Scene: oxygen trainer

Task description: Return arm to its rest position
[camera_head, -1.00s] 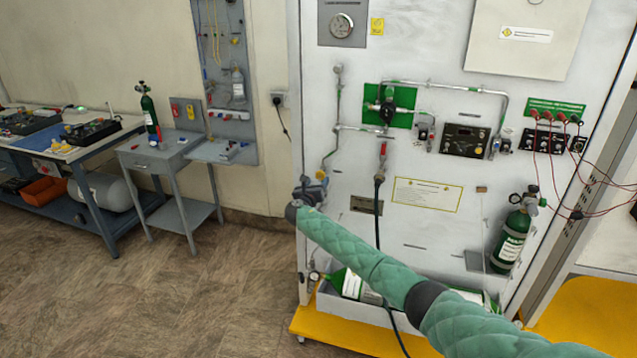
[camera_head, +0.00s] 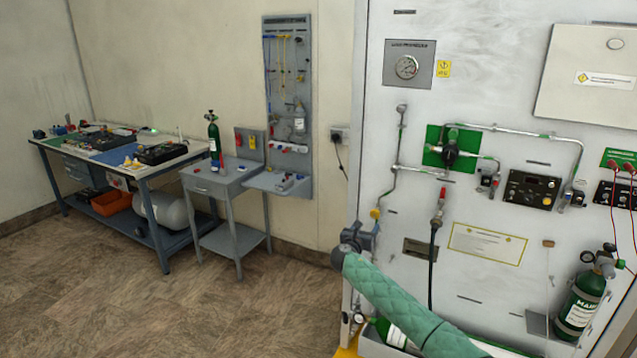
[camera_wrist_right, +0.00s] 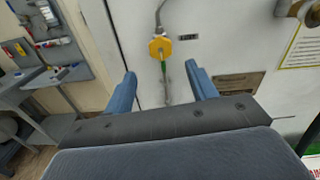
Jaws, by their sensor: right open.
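My right arm, in a green quilted sleeve, reaches in from the bottom right of the head view. Its gripper (camera_head: 360,235) is near the left edge of the white trainer panel (camera_head: 490,80), just below a yellow valve knob (camera_head: 376,213). In the right wrist view the two blue fingers (camera_wrist_right: 160,80) are spread apart with nothing held between them. The yellow knob (camera_wrist_right: 160,47) shows beyond the fingertips, apart from them. My left gripper is not in view.
A green oxygen cylinder (camera_head: 583,303) is on the panel's right side, and a black hose (camera_head: 433,265) hangs down the panel. A grey side table (camera_head: 222,180) and a workbench (camera_head: 120,160) stand left. The floor (camera_head: 130,300) before them is clear.

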